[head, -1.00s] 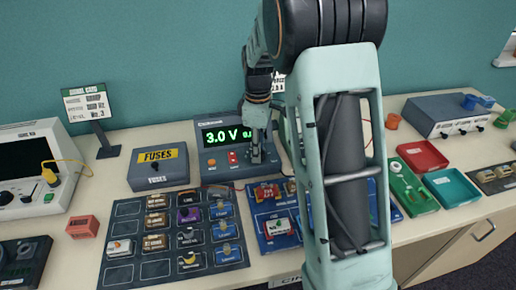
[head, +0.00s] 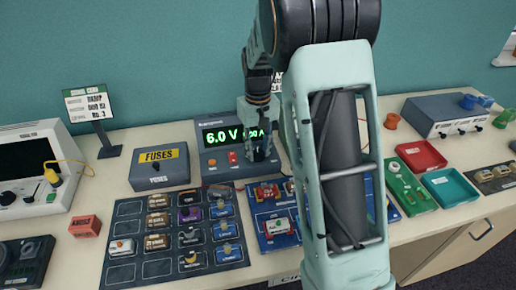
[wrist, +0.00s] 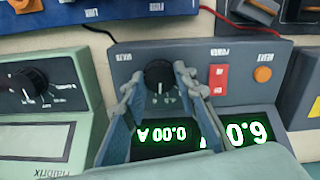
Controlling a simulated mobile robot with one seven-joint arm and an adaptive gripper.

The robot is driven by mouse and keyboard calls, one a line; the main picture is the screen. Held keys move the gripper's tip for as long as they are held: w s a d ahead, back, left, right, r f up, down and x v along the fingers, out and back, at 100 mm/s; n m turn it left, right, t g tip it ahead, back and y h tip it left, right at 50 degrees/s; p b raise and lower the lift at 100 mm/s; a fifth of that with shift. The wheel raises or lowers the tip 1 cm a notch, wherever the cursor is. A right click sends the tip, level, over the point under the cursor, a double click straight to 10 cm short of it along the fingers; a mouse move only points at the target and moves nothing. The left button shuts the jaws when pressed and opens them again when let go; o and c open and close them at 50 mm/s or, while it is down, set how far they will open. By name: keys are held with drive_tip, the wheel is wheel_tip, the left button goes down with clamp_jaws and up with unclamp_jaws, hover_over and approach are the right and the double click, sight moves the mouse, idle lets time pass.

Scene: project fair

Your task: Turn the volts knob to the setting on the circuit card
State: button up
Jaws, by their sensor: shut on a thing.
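The power supply (head: 209,168) stands at the back of the table, its green display (head: 221,135) reading 6.0 V, with the amps figure partly covered by my gripper. In the wrist view the picture is upside down; the display (wrist: 172,135) shows 6.0 and 0.00 A. The black volts knob (wrist: 158,74) sits on the front panel between the fingers of my gripper (wrist: 160,88), which is shut on it. In the head view my gripper (head: 260,152) hides the knob. A white card (head: 278,82) behind my arm is mostly covered, and its setting is not readable.
A red switch (wrist: 217,79) and an orange button (wrist: 262,74) sit beside the knob. The fuses box (head: 158,168) stands left of the supply. A tray of parts (head: 122,208) and a blue board (head: 262,215) lie in front. My arm covers the middle right.

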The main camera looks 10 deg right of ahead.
sight(258, 152)
drive_tip(key=m+p, duration=0.1)
drive_tip(key=m, duration=0.6)
drive_tip(key=shift+r, duration=0.1)
drive_tip(key=m, duration=0.4)
drive_tip(key=shift+p, duration=0.4)
drive_tip(key=shift+m+p, duration=0.35)
drive_tip(key=shift+m, duration=1.25)
drive_tip(key=o, duration=1.2)
drive_tip(key=shift+c, duration=0.2)
wheel_tip(258, 152, up, 12)
